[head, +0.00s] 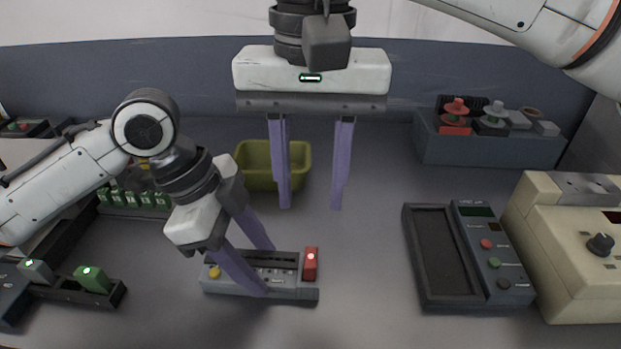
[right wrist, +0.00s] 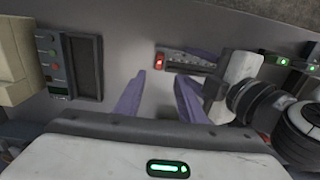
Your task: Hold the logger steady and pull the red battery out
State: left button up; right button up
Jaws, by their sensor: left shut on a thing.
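The logger (head: 225,284) is a grey flat unit on the table in the lower middle of the head view. The red battery (head: 310,266) stands upright at its right end, with a lit spot on it; in the right wrist view the red battery (right wrist: 159,62) also shows. My left gripper (head: 266,270) is shut on the logger, its purple fingers across the body left of the battery. My right gripper (head: 311,208) is open and empty, fingers pointing down, above and behind the logger. In the right wrist view its fingers (right wrist: 158,80) are apart with bare table between them.
An olive bin (head: 256,180) stands behind the logger. A panel with a dark tray (head: 437,255) and a beige device (head: 570,260) are at right. A grey rack (head: 480,150) is at back right. Green batteries (head: 92,279) sit at left. Table right of the logger is clear.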

aim_at(310, 256)
notch_tip(310, 256, down, 12)
jog(key=shift+a+r, duration=0.1)
dwell(0.4)
jog(key=shift+c, duration=0.4)
grip_shut()
